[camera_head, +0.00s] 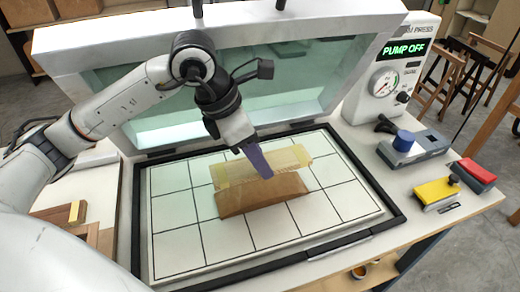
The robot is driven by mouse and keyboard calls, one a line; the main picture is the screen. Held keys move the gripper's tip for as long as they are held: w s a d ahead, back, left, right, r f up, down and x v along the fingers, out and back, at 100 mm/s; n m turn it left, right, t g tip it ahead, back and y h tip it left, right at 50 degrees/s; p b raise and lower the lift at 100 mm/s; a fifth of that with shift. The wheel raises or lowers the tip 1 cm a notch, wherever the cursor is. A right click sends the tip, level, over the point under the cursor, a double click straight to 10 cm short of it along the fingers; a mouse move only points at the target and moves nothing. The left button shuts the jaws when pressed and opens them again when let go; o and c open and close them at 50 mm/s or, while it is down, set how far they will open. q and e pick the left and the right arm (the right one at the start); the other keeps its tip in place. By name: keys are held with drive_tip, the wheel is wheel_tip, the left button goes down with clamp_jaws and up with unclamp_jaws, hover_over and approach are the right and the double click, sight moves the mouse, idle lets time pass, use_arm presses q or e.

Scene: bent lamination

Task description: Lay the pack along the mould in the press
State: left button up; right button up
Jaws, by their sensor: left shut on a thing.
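The brown wooden mould (262,197) with a curved top lies on the white gridded bed of the press (180,230), near its middle. The pale yellow pack (287,158) is a thin, flat-looking strip over the mould's far side, running roughly along its length. I cannot tell whether it touches the mould. My left gripper (265,174) reaches down from the upper left with purple fingers and is shut on the pack near its middle. The fingers hide part of the pack. My right gripper is not in view.
The raised press lid (110,85) with its clear panel stands behind the bed. A gauge box (387,75) reads "PUMP OFF". A blue-topped device (418,147), a yellow block (436,191) and a red block (473,174) sit right. The bed around the mould is clear.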

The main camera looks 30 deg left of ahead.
use_arm(q)
drive_tip(key=shift+f+b, duration=1.5)
drive_tip(key=shift+f, duration=1.25)
drive_tip(key=shift+d+b, duration=0.1)
drive_tip(key=shift+b, duration=0.3)
drive_tip(key=shift+f+b, duration=0.65)
drive_tip(key=o, duration=1.2)
